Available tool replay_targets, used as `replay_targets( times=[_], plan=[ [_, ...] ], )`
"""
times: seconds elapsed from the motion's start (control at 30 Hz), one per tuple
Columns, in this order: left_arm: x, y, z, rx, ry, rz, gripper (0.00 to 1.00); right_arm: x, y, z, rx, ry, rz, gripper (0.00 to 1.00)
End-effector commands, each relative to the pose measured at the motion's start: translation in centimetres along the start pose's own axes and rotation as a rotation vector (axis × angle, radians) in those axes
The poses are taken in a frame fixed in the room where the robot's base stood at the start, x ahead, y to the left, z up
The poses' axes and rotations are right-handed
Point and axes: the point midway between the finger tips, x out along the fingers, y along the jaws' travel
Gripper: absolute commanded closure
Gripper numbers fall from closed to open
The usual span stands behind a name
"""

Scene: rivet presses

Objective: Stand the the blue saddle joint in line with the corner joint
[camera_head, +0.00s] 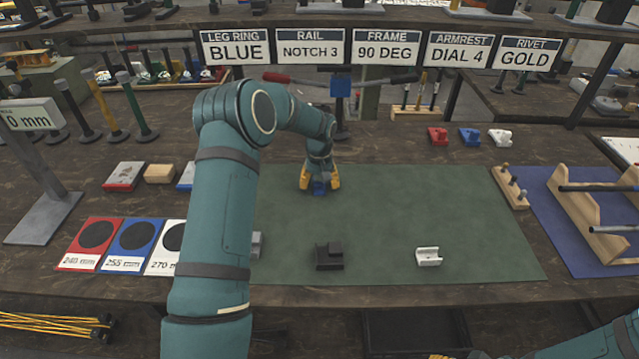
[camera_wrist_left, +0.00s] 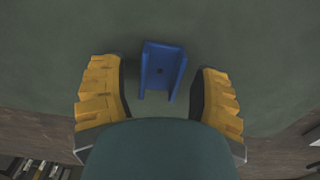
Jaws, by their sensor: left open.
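The blue saddle joint (camera_head: 320,189) is on the green mat, below my left gripper (camera_head: 320,181). In the left wrist view the blue joint (camera_wrist_left: 163,68) is a channel with two raised sides. It lies between and slightly ahead of the open yellow fingers of my left gripper (camera_wrist_left: 162,92), with a gap on each side. A dark stepped joint (camera_head: 329,257) and a white joint (camera_head: 428,257) stand near the mat's front edge. A grey piece (camera_head: 257,245) is partly hidden by my left arm. I cannot tell for certain which is the corner joint. Only a sliver of my right gripper shows at the bottom edge.
The green mat (camera_head: 470,215) is clear to the right of my left gripper. Red (camera_head: 438,136), blue (camera_head: 469,137) and white (camera_head: 500,137) joints sit behind it. A wooden rack (camera_head: 590,215) stands on a blue mat at right. Coloured length cards (camera_head: 90,244) lie at left.

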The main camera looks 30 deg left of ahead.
Motion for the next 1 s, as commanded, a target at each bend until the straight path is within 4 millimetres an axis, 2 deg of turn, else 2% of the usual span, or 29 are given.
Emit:
replay_targets(
  times=[0.13,0.23,0.5,0.7,0.83,1.0],
  plan=[
    [-0.7,0.0,0.0,0.000,0.002,0.001,0.37,-0.3,-0.1,0.0,0.000,-0.001,0.000,0.53],
    [-2.0,0.0,-0.1,0.000,0.003,0.000,0.37,-0.6,-0.2,0.0,0.000,-0.002,0.000,0.53],
    [-7.6,0.1,-0.1,0.001,0.003,0.001,0.37,-1.6,-0.6,0.1,0.001,-0.007,0.000,0.53],
    [-10.8,0.0,0.0,0.000,0.001,0.001,0.37,-2.1,-0.8,0.2,0.002,-0.010,-0.001,0.53],
    [-12.0,0.0,0.0,0.000,0.001,0.001,0.37,-2.3,-0.9,0.2,0.002,-0.012,-0.001,0.53],
    [-12.3,0.0,0.0,0.000,-0.001,0.000,0.37,-2.3,-0.9,0.2,0.002,-0.012,-0.001,0.53]
  ],
)
